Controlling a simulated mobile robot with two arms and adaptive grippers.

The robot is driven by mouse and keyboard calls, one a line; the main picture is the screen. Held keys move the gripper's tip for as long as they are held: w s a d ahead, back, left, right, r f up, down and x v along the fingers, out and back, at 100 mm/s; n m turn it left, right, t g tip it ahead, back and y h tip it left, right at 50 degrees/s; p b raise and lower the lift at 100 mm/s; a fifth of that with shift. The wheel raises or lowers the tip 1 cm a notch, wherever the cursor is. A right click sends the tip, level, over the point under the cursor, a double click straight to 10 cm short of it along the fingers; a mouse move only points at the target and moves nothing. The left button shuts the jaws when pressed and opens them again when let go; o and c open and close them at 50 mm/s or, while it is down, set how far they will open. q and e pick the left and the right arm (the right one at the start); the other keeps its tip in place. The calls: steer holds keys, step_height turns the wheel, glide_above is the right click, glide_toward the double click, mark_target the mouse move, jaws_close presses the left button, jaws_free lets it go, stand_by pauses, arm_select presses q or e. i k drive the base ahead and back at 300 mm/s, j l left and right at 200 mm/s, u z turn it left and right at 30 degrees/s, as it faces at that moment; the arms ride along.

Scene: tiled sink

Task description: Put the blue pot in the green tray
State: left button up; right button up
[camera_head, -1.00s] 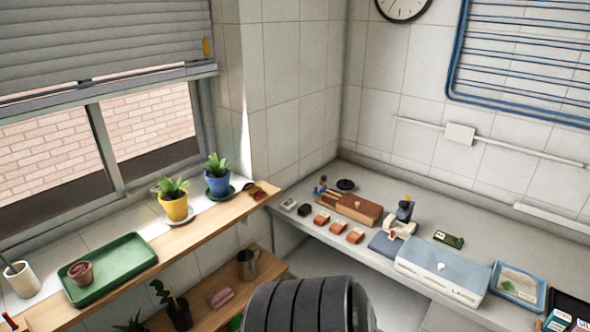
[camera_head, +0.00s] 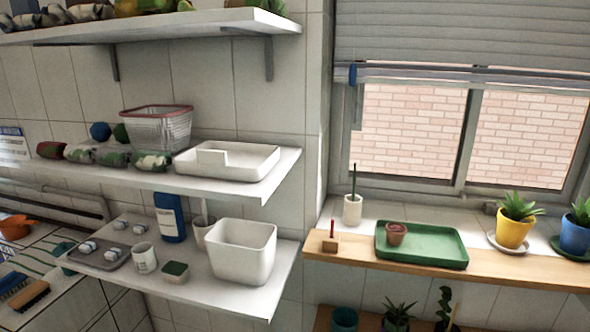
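The blue pot (camera_head: 575,236) holds a green plant and stands on a dark green saucer at the far right of the wooden sill, partly cut by the picture's edge. The green tray (camera_head: 425,256) lies on the same sill to the left of it, below the window. A small terracotta pot (camera_head: 396,233) sits inside the tray near its left end. A yellow pot (camera_head: 512,232) with a plant stands on a white saucer between the tray and the blue pot. Neither of my grippers is in view.
White shelves on the left hold a wire basket (camera_head: 158,130), a white tray (camera_head: 228,164) and a white bin (camera_head: 240,250). A lower wooden shelf with small plants runs beneath the sill.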

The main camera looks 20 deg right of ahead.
mark_target(437, 246)
steer(key=z, duration=2.1)
